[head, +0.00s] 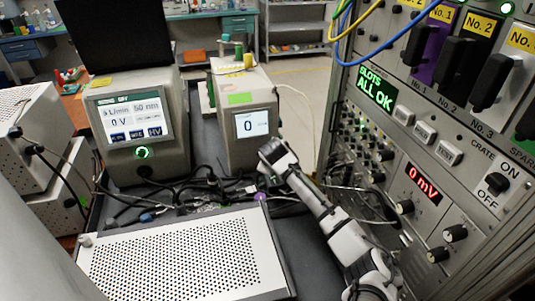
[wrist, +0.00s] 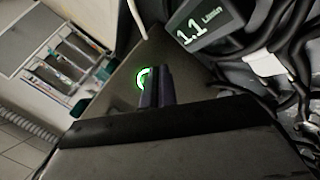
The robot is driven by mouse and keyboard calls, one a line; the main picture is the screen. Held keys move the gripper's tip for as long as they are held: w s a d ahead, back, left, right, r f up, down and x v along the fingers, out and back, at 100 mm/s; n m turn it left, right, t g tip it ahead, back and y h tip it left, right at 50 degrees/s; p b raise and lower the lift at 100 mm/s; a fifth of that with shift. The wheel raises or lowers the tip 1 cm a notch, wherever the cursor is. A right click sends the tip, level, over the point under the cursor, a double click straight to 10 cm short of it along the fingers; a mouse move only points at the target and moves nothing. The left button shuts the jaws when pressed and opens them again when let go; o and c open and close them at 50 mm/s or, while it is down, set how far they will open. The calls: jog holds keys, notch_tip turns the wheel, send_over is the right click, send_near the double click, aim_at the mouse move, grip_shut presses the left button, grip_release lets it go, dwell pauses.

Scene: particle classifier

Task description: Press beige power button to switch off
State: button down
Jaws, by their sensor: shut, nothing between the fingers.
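A power button with a glowing green ring (head: 142,152) is on the front of the left grey instrument (head: 122,167), below its touchscreen. In the wrist view a green-lit ring (wrist: 145,77) shows on a dark panel, partly hidden behind my fingertips. I cannot tell if this is the same button, and its beige colour does not show. My gripper (wrist: 158,86) is shut and empty, its tips close to the ring in the picture; contact cannot be told. In the head view my gripper end (head: 268,158) is in front of the right instrument (head: 248,155).
A perforated metal box (head: 190,250) stands in front. Dark cables (head: 170,195) tangle behind it. A tall rack (head: 440,150) with knobs and displays stands close at right. A small display (wrist: 205,25) reading 1.1 L/min shows in the wrist view.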

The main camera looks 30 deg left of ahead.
jog(key=shift+w+a, duration=0.1)
jog(key=shift+a, duration=0.05)
dwell(0.7)
jog(key=shift+w+a, duration=0.2)
jog(key=shift+w+a, duration=0.55)
jog(key=shift+a, duration=0.05)
dwell(1.2)
jog(key=shift+s+d, duration=0.85)
jog(key=shift+d, duration=0.1)
jog(key=shift+s+d, duration=1.7)
jog(key=shift+d, duration=0.15)
